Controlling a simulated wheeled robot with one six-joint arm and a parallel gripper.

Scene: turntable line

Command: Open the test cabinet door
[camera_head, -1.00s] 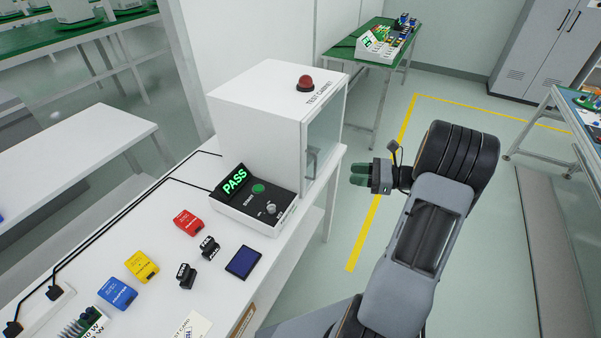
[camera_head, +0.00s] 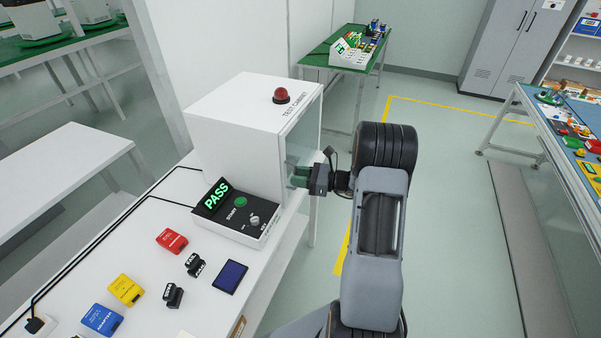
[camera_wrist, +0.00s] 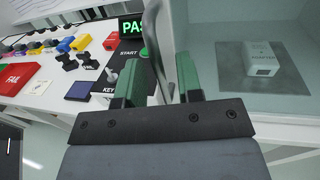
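The white test cabinet (camera_head: 235,125) stands on the white bench, with its glass door (camera_head: 305,128) on the right side. The door looks shut. My gripper (camera_head: 291,176) is at the door's lower part, its green fingers pointing at the glass. In the wrist view my gripper (camera_wrist: 157,72) is open, and the grey bar handle (camera_wrist: 154,45) runs between its two fingers, with gaps visible beside it. Through the glass (camera_wrist: 225,100) I see a white labelled adapter box (camera_wrist: 262,66) on a grey pad. The fingertips are partly hidden in the head view.
A black control panel (camera_head: 232,228) with a green PASS display stands before the cabinet. Red (camera_head: 171,241), yellow (camera_head: 125,289) and blue (camera_head: 102,319) boxes and small black parts lie on the bench. Open floor (camera_head: 440,200) lies to the right.

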